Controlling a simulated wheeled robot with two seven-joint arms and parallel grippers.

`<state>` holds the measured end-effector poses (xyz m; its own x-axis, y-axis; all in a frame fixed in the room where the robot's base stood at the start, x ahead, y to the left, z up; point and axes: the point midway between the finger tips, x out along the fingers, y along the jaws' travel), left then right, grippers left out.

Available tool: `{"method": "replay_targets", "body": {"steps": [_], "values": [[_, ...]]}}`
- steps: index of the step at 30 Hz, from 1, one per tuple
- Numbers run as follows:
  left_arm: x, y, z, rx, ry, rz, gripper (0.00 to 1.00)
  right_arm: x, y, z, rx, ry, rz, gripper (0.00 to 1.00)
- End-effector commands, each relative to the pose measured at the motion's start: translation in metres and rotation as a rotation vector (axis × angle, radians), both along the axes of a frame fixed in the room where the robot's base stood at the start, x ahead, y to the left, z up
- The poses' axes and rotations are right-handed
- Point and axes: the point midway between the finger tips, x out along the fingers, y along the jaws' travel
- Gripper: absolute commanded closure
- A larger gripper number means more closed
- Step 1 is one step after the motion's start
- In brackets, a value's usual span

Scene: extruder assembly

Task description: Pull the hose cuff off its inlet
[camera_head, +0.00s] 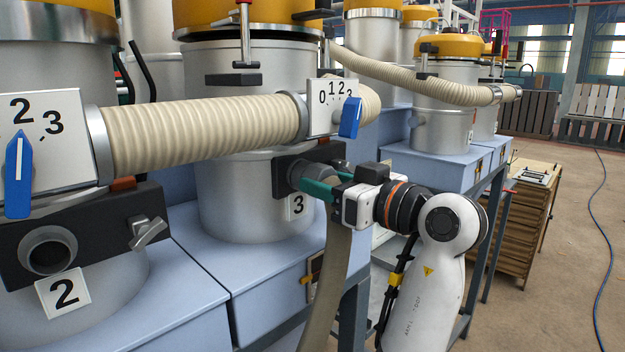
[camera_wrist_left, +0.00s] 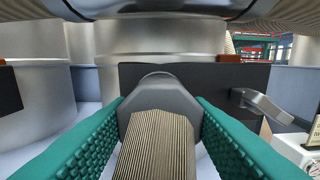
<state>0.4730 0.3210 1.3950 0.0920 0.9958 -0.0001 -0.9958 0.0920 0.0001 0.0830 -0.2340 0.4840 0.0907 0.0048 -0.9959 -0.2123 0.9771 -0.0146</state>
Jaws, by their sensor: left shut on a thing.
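The grey hose cuff (camera_head: 303,177) sits at the black inlet block (camera_head: 283,172) above the number 3 tag. In the left wrist view the cuff (camera_wrist_left: 160,95) is in front of the black block (camera_wrist_left: 200,84); any gap between cuff and inlet is hidden. My left gripper (camera_head: 318,189) is shut on the cuff, its green ribbed fingers on either side of it. The ribbed beige hose (camera_head: 336,265) hangs down from the cuff and also shows in the left wrist view (camera_wrist_left: 158,145). My right gripper is in neither view.
An open inlet (camera_head: 48,252) with a number 2 tag and a metal lever (camera_head: 148,233) is at left. Another lever (camera_wrist_left: 265,106) is right of the held cuff. A thick horizontal hose (camera_head: 205,133) and blue-handled dial (camera_head: 350,117) are above.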

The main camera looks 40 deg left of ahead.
Motion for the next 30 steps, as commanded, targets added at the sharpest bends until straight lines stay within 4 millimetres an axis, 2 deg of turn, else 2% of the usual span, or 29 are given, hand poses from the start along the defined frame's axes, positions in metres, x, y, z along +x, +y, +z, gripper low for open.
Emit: {"method": "replay_targets", "body": {"steps": [5, 30], "values": [[0.0, -0.004, 0.0, 0.0, 0.0, -0.002, 0.79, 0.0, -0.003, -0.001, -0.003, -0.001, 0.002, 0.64], [-0.005, -0.062, -0.001, -0.001, 0.0, -0.002, 0.79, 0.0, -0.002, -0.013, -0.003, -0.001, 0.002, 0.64]]}}
